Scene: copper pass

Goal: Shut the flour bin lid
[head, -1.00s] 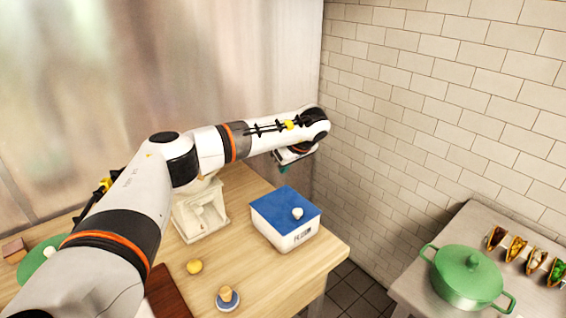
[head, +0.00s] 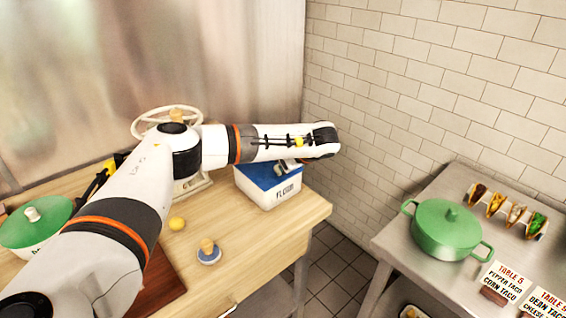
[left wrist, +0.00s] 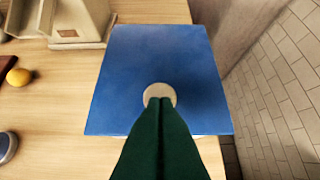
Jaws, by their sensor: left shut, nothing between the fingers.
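The flour bin (head: 262,196) is a white box with a label on its front, standing on the wooden counter. Its blue lid (head: 252,177) lies over the top and looks flat in the head view. The lid (left wrist: 120,75) fills the middle of the left wrist view, with a pale round knob (left wrist: 160,91) on it. My left gripper (left wrist: 160,101) is shut and empty, its green fingertips over the near edge of the knob; I cannot tell whether they touch. In the head view my left arm partly hides the lid and knob. My right gripper is not in view.
A cream machine with a handwheel (head: 160,113) stands left of the bin. A lemon (head: 177,224) and a small blue-based object with a wooden knob (head: 208,253) lie in front. A steel table at right holds a green pot (head: 445,232) and tacos.

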